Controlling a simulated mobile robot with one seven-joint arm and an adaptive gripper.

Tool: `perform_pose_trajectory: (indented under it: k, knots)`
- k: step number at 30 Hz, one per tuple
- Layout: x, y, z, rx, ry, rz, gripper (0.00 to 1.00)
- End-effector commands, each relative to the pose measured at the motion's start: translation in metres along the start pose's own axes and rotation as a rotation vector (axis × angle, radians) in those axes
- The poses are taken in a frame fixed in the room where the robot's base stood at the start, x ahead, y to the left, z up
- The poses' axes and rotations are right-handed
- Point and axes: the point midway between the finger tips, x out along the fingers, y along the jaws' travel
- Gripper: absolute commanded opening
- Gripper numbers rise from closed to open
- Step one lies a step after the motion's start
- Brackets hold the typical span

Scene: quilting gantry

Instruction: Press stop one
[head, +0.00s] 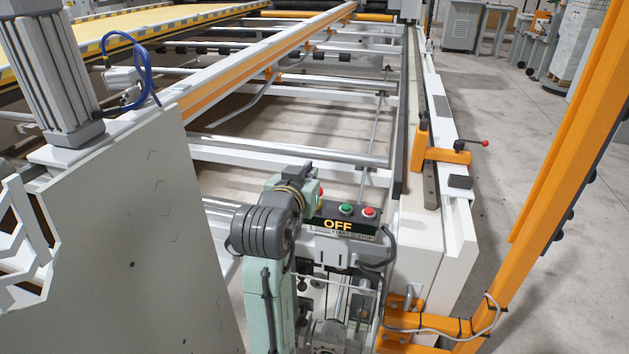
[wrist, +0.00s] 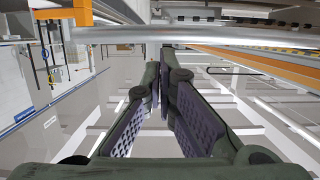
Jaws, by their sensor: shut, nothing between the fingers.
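A dark control box (head: 329,225) stands at the near end of the frame in the head view. It has a green button (head: 346,209) and a red button (head: 369,212) on its top and a lit sign (head: 338,225) reading OFF. Another red button (head: 320,192) shows at its left end, partly behind my arm. The small label under the sign is too small to read. My gripper (wrist: 165,85) is shut and empty in the wrist view, its fingertips close together. No button shows in the wrist view, and my arm hides the gripper in the head view.
A grey panel (head: 130,220) stands to the left. An orange post (head: 560,150) rises at right, and an orange clamp with a red-knobbed lever (head: 485,143) sits on the rail. A steel tube (wrist: 180,34) crosses above my fingers. Open floor (head: 500,130) lies right.

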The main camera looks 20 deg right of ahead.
Motion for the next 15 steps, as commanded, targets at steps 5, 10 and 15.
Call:
perform_pose_trajectory:
  k: [5,10,15]
  knots:
    - [0.040,0.001,-0.002,0.000,-0.003,0.002,0.00]
    - [0.051,0.001,0.021,-0.002,-0.004,0.001,0.00]
    - [0.054,0.000,0.035,-0.001,0.000,0.001,0.00]
